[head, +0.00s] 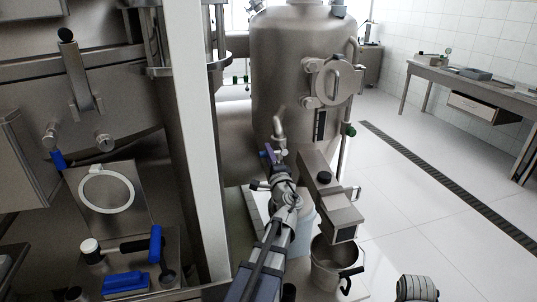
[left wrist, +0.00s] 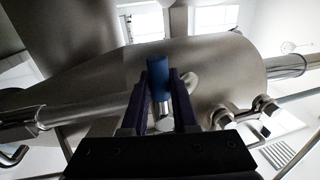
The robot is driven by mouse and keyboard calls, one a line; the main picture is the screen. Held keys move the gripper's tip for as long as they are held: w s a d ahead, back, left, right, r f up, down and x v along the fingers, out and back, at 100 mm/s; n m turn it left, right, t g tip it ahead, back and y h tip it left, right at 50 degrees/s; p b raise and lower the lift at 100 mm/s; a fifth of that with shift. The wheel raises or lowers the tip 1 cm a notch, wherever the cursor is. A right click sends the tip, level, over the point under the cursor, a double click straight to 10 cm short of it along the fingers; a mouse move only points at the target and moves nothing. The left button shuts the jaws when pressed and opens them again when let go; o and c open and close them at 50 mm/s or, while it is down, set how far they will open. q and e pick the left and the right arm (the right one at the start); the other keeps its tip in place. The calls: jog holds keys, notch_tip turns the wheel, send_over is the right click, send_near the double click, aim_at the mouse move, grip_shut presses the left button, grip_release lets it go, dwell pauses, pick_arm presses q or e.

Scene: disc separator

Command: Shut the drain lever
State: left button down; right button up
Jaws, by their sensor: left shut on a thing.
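The drain lever (left wrist: 158,75) has a blue grip on a short metal stem. It shows in the left wrist view, between the two dark purple fingers of my left gripper (left wrist: 161,88). The fingers are shut on the blue grip. In the head view my left gripper (head: 269,154) is at the lower front of the steel tank (head: 290,60), by a bent pipe (head: 278,127). There the lever is too small and too covered by the gripper to make out.
A steel box-shaped unit (head: 333,200) stands just right of my left arm, with a steel bucket (head: 325,270) below it. A white post (head: 195,150) rises on the left. Blue-handled tools (head: 125,284) lie at lower left. The tiled floor (head: 410,190) on the right is clear.

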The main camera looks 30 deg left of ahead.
pick_arm(q)
jog(key=shift+w, duration=0.1)
jog(key=c, duration=0.7)
grip_release()
jog(key=b+v, duration=0.1)
jog(key=v, duration=0.7)
